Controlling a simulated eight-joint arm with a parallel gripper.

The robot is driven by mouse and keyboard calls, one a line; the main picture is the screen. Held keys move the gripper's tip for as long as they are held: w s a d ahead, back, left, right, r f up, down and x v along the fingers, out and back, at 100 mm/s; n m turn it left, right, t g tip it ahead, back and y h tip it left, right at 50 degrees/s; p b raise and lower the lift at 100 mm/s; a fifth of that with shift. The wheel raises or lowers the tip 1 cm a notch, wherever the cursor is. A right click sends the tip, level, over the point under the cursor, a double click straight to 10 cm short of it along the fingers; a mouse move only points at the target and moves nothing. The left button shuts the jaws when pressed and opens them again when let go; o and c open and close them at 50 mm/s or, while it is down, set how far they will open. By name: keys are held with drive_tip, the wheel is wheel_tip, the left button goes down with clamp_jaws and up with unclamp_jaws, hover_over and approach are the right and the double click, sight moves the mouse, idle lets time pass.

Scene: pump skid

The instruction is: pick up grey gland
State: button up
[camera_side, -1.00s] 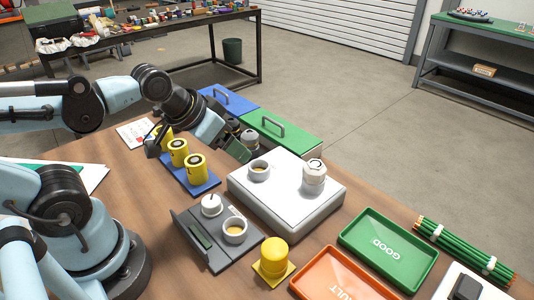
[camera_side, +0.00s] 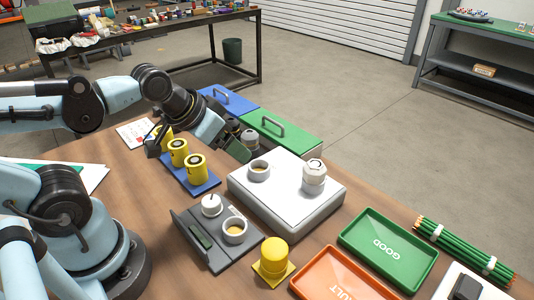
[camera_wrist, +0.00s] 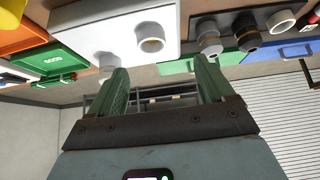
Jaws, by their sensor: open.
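My gripper (camera_side: 226,142) is open and empty, above the back of the wooden table near the yellow cylinders. In the wrist view its two green-padded fingers (camera_wrist: 162,82) stand apart with nothing between them. I cannot tell for certain which part is the grey gland. A light grey ring-shaped part (camera_side: 259,171) sits on the white block (camera_side: 284,204), to the right of my gripper; it also shows in the wrist view (camera_wrist: 150,38). A pale, taller faceted part (camera_side: 314,177) stands on the same block. Grey round parts (camera_side: 250,138) lie just beyond my gripper, partly hidden.
Yellow cylinders (camera_side: 195,168) stand on a blue strip. A dark grey fixture (camera_side: 215,255) holds a white knob (camera_side: 211,205) and another ring (camera_side: 235,230). A yellow part (camera_side: 274,257), a green GOOD tray (camera_side: 388,249) and an orange tray (camera_side: 343,277) are at front right.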

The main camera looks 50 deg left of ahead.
idle(0.4)
drive_tip(key=m+g, duration=0.2)
drive_tip(key=g, duration=0.4)
approach(249, 132)
wheel_tip(249, 132, down, 6)
drive_tip(key=shift+r, duration=0.2)
drive_tip(key=shift+w+f, duration=0.2)
drive_tip(key=shift+f, duration=0.65)
drive_tip(key=shift+w+f, duration=0.2)
drive_tip(key=shift+f, duration=0.65)
drive_tip(key=shift+w+f, duration=0.2)
drive_tip(key=shift+f, duration=0.65)
drive_tip(key=c, duration=1.3)
drive_tip(key=shift+r, duration=0.15)
